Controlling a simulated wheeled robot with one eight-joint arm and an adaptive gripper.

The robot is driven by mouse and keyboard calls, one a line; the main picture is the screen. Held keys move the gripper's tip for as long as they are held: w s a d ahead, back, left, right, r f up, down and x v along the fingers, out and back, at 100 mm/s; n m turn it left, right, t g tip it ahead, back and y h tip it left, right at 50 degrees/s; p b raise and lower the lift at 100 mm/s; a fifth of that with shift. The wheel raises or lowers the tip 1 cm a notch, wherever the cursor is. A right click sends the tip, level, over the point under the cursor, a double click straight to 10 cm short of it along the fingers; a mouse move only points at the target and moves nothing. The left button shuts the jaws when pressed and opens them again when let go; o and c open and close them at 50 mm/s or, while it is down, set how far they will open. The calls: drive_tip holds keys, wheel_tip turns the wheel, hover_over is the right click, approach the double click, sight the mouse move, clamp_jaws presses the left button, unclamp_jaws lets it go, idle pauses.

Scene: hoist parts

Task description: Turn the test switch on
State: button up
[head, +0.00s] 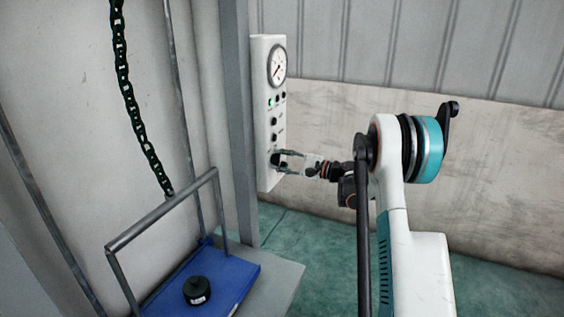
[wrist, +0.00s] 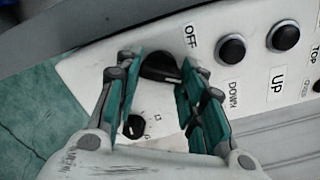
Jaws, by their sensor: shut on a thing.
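The test switch (wrist: 160,68) is a black rotary knob on the white control panel (head: 264,60), beside the OFF label. In the head view the knob (head: 276,160) is low on the panel and partly hidden by my fingers. My gripper (wrist: 160,80) is at the panel with its two teal-padded fingers on either side of the knob, shut on it. In the head view my gripper (head: 282,161) reaches the panel from the right. The knob's pointer and exact setting are hard to read.
The panel also carries a round gauge (head: 277,65), a lit green lamp (head: 270,102) and black buttons, with UP and DOWN labels in the wrist view. A blue platform (head: 235,290) with a black weight (head: 197,290) and a hanging chain (head: 130,100) stand left.

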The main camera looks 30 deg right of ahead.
drive_tip(key=shift+c, duration=0.2)
drive_tip(key=o, duration=1.1)
drive_tip(key=v, duration=1.2)
drive_tip(key=shift+d, duration=0.1)
